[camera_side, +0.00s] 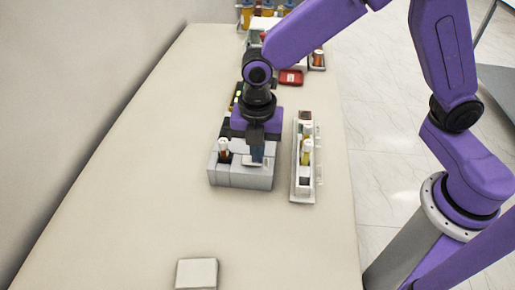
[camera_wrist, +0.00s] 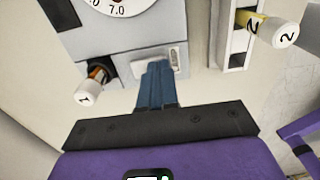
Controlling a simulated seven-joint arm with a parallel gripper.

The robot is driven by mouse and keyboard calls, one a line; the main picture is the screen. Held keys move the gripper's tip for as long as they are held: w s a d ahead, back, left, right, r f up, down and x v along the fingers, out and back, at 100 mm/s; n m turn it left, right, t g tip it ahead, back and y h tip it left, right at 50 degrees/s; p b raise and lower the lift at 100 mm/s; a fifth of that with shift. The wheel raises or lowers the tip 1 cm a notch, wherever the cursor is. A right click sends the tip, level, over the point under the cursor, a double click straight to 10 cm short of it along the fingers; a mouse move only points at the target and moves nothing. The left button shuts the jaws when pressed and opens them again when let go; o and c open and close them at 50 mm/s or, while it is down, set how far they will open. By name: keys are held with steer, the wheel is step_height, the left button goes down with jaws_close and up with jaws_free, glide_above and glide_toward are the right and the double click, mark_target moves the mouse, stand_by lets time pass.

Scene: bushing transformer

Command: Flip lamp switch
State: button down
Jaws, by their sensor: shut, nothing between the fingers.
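A grey box (camera_side: 238,178) stands on the table below my arm. In the wrist view the same box (camera_wrist: 122,48) carries a small pale switch (camera_wrist: 174,56) in a light plate. My gripper (camera_wrist: 158,64) has its blue fingers together and empty, with the tips right at the lower left of the switch. I cannot tell whether they touch it. In the side view my gripper (camera_side: 257,158) reaches down over the right part of the box and hides part of the plate.
A white-capped part marked 1 (camera_wrist: 89,92) sits in the box's left side, below a dial (camera_wrist: 117,5). A white rack (camera_side: 302,187) with a yellow part marked 2 (camera_wrist: 265,28) stands to the right. A white block (camera_side: 197,273) lies in front; the table between is clear.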

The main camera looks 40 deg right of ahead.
mark_target(250, 159)
steer(key=shift+f, duration=0.15)
stand_by(0.3)
steer(key=shift+w+a+r, duration=0.25)
steer(key=shift+w+a, duration=0.3)
step_height(250, 159, up, 14)
stand_by(0.6)
stand_by(0.4)
